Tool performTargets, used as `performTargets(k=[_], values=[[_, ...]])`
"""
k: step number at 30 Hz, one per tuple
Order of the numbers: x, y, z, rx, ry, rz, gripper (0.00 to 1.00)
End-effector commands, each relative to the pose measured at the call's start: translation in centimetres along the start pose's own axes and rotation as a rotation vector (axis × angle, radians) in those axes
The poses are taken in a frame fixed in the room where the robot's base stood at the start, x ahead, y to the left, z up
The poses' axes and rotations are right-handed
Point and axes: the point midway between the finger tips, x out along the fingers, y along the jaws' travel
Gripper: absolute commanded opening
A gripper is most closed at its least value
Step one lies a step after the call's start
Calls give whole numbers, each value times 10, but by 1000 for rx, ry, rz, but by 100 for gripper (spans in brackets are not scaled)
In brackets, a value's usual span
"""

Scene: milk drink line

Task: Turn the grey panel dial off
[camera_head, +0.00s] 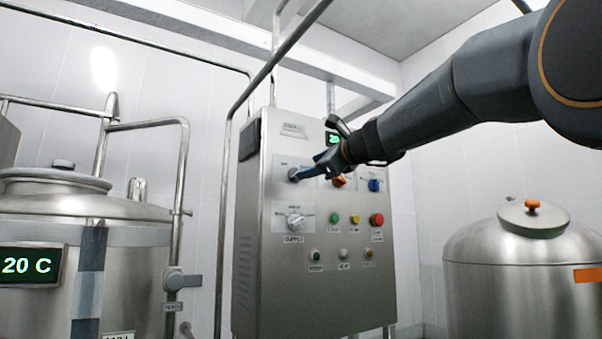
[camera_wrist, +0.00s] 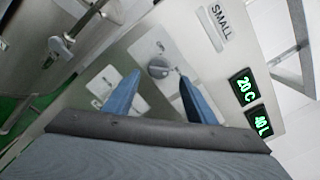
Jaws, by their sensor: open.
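A steel control panel (camera_head: 265,290) carries two grey dials. The upper grey dial (camera_head: 293,175) is partly behind my gripper's fingers in the head view. In the wrist view this round grey dial (camera_wrist: 158,68) sits on a light plate, between and just beyond the fingertips. The lower grey dial (camera_head: 295,220) is on a plate marked SUPPLY. My gripper (camera_head: 308,171) has two blue fingers and is open and empty at the upper dial. In the wrist view the fingers of my gripper (camera_wrist: 160,75) stand apart; contact with the dial cannot be told.
An orange knob (camera_head: 338,182) and a blue knob (camera_head: 375,185) are right of the upper dial. Green, yellow and red buttons (camera_head: 377,220) are below. Pipes (camera_head: 228,150) run beside the panel. Steel tanks stand left (camera_head: 130,245) and right (camera_head: 500,265).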

Motion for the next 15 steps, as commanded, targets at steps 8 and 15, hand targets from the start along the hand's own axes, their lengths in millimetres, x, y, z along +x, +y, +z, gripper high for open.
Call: performTargets(k=[8, 15], values=[[42, 1, 0, -3, 2, 4, 51], [63, 1, 0, -4, 2, 2, 51]])
